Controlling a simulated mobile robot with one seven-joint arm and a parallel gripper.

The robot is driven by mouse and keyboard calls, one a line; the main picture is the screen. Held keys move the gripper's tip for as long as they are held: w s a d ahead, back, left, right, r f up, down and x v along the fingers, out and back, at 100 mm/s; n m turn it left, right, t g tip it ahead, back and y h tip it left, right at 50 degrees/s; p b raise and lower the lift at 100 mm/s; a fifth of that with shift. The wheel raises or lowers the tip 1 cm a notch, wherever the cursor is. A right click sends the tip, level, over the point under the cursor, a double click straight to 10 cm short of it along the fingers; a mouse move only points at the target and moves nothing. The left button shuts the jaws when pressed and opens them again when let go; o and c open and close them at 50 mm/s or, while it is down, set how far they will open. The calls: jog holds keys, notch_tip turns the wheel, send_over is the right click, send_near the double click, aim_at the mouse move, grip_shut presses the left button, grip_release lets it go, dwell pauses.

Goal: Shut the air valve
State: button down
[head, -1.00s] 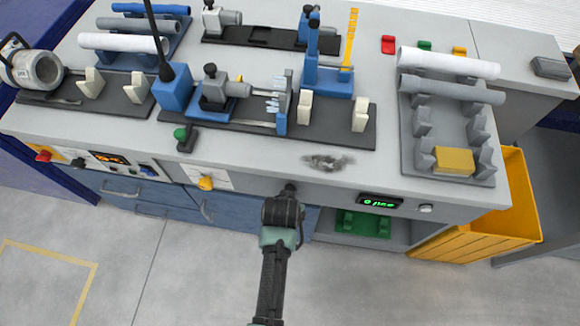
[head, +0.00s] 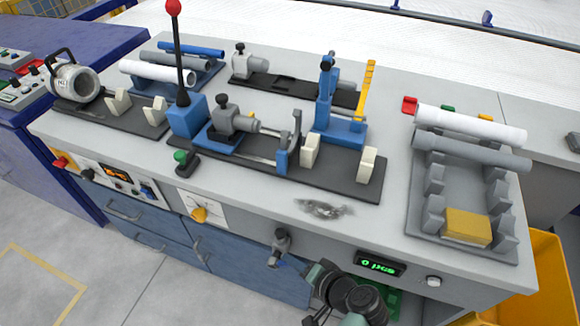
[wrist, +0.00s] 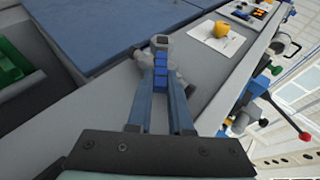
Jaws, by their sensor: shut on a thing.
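The air valve (head: 281,241) is a grey fitting on the bench's front face, just below the worktop edge; it also shows in the wrist view (wrist: 160,42). Its blue handle (wrist: 160,64) lies between my two fingers in the wrist view. My gripper (wrist: 161,88) is shut on this handle. In the head view my wrist comes in from the lower right, and my gripper (head: 284,262) reaches left to the valve. The fingers partly hide the handle there. A green-lit pressure display (head: 380,263) sits to the right of the valve and appears to read 0.
A yellow knob (head: 199,214) on a white plate is left of the valve. Blue drawers (head: 160,225) lie below. The worktop above holds a black-based fixture (head: 325,180) and a grey pipe rack (head: 412,215). A yellow bin (head: 545,275) stands at the right. The floor at front left is clear.

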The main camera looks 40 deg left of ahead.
jog(key=f+y+b, duration=0.1)
jog(key=y+b, duration=0.1)
jog(key=b, duration=0.2)
jog(key=d+f+m+y+b, duration=0.1)
jog(key=f+y+b, duration=0.1)
jog(key=b, duration=0.3)
jog(key=f+m+y+b, duration=0.1)
jog(key=y+b, duration=0.2)
jog(key=b, duration=0.1)
jog(key=shift+w+d+f+g+y+b, duration=0.2)
jog(key=shift+d+f+g+y+b, duration=0.1)
jog(key=shift+f, duration=0.1)
jog(key=shift+m, duration=0.3)
jog(key=c, duration=0.8)
grip_release()
